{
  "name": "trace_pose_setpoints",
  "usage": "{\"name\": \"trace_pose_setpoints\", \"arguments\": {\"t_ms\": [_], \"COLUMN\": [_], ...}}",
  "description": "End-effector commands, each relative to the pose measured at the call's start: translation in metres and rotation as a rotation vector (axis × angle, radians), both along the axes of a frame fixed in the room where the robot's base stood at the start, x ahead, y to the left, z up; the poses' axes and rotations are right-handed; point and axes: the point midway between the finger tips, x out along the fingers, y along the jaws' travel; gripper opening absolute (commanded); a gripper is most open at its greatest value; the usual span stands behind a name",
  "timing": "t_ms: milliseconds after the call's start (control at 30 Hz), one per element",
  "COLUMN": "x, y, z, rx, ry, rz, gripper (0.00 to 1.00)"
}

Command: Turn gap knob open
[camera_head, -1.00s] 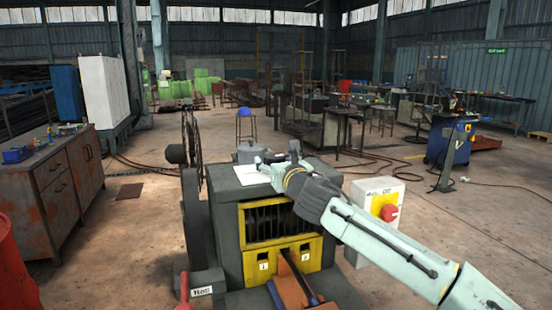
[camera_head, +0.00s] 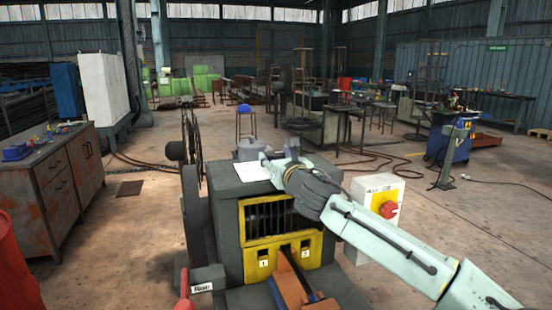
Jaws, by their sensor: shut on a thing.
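A dark grey capstan drum machine (camera_head: 222,178) stands in the middle of the head view, with a yellow-framed opening (camera_head: 283,250) on its front. My pale green arm reaches in from the lower right across its top. My gripper (camera_head: 292,148) is at the machine's upper back edge, small and mostly hidden behind my own wrist. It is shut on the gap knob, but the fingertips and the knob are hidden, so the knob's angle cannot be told.
A pale switch box (camera_head: 366,188) with a red knob on yellow stands right of the machine. A large wheel (camera_head: 192,135) and a red handle (camera_head: 184,285) are on its left. A rusty cabinet (camera_head: 55,180) stands far left.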

Motion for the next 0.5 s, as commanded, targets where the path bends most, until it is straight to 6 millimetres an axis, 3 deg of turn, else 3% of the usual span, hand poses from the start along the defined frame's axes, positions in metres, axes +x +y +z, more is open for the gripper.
{"name": "trace_pose_setpoints", "arguments": {"t_ms": [167, 500], "x": [0.0003, 0.0], "y": [0.0024, 0.0077], "z": [-0.0036, -0.0024], "rx": [-0.004, -0.003], "ry": [0.002, 0.0], "rz": [-0.038, -0.296], "gripper": [0.19, 0.19]}}
